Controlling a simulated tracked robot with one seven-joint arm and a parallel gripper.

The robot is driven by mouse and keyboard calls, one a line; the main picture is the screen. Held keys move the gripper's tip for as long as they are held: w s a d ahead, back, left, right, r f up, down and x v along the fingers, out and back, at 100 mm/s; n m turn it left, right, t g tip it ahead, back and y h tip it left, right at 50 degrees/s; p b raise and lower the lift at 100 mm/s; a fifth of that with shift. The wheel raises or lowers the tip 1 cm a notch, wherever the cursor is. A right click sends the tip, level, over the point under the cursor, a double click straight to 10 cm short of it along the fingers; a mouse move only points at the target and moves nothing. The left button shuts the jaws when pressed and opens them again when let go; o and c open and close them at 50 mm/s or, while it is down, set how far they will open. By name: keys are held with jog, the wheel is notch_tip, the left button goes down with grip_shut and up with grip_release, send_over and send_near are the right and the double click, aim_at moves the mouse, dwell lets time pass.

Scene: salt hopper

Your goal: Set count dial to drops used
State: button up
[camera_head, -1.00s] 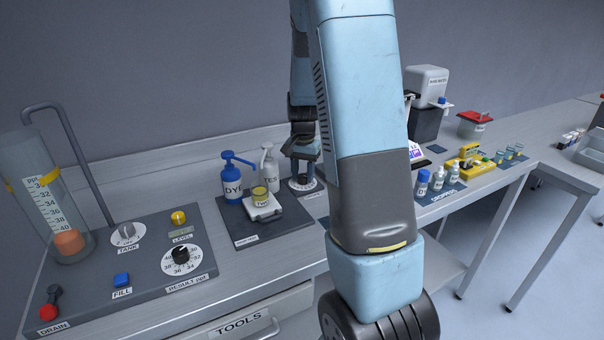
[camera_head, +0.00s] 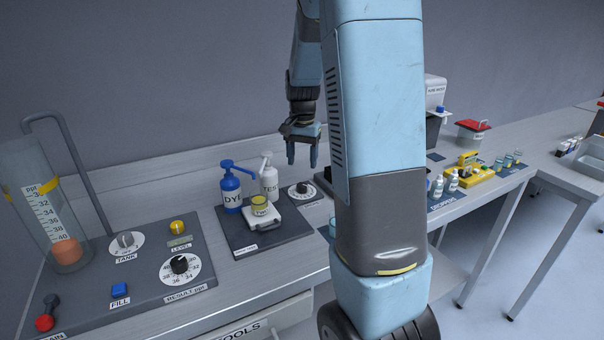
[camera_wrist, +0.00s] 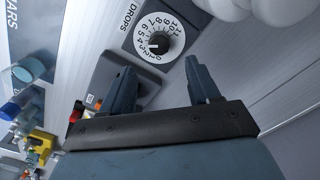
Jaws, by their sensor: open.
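The count dial (camera_head: 302,188) is a white numbered disc with a black knob on a dark panel, behind the white tray. In the wrist view it carries the label DROPS, and its black knob (camera_wrist: 158,43) sits in the middle of the number ring. The knob's exact setting is too small to read surely. My gripper (camera_head: 302,160) is open and empty above the dial, fingers pointing down. In the wrist view my gripper (camera_wrist: 158,67) has its two fingers apart, with the dial beyond their tips. Nothing touches the knob.
The result dial (camera_head: 181,266) is on the left panel. Several dropper bottles stand right of my arm.

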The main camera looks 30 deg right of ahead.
notch_tip(320, 180, up, 6)
jog(key=shift+f, duration=0.15)
dwell(0.6)
jog(key=s+a+r+n+t, duration=0.2)
jog(key=s+a+r+n, duration=0.1)
jog(key=s, duration=0.5)
jog(key=s+a+r+n+t, duration=0.1)
jog(key=s+a+r+n, duration=0.2)
jog(key=s+a, duration=0.3)
jog(key=s+a+r+n+t, duration=0.2)
jog(key=s+a+n, duration=0.1)
jog(key=s, duration=0.9)
jog(key=shift+a+r+t, duration=0.3)
jog(key=shift+a+r, duration=0.1)
jog(key=shift+a, duration=0.4)
